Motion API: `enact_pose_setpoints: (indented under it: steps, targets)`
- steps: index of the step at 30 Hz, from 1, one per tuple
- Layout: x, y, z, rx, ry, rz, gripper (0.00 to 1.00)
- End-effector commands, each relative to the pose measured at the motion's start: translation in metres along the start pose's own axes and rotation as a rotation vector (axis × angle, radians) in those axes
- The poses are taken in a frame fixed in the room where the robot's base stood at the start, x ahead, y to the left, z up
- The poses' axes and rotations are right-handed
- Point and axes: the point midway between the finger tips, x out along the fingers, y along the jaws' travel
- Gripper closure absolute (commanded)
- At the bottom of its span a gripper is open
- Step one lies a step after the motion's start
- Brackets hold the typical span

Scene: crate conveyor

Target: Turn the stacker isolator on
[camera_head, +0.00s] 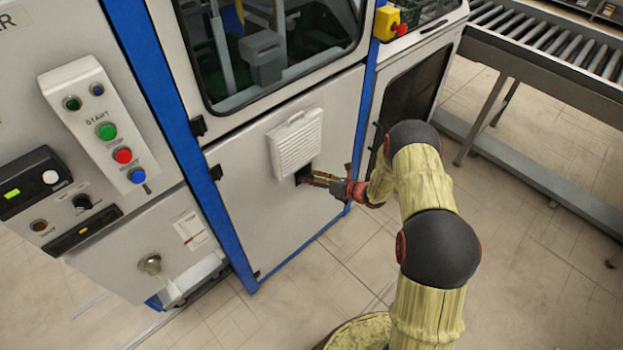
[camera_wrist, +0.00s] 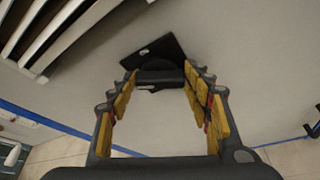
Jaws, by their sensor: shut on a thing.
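The stacker isolator is a black plate (camera_wrist: 168,50) with a dark handle (camera_wrist: 160,77), on the pale cabinet panel below a louvred vent. In the wrist view the plate looks tilted, and the handle lies crosswise between my fingertips. My gripper (camera_wrist: 161,85) has yellow-padded fingers on both sides of the handle and is shut on it. In the head view my gripper (camera_head: 312,179) reaches the panel from the right, and its tip hides most of the isolator (camera_head: 301,172). The handle's on or off marking cannot be read.
The white louvred vent (camera_head: 296,143) sits just above the isolator. A button panel (camera_head: 98,118) with green, red and blue buttons is at the left. A yellow box with a red emergency button (camera_head: 399,29) is above. A roller conveyor (camera_head: 560,50) stands at the right; the floor between is clear.

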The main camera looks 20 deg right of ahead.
Motion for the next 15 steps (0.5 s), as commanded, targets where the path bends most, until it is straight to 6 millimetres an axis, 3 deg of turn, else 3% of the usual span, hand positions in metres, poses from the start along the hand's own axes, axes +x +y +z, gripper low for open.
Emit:
enact_pose_setpoints:
  steps: [15]
  targets:
    - [0.0007, -0.0083, -0.0035, 0.453, -0.001, 0.187, 0.76]
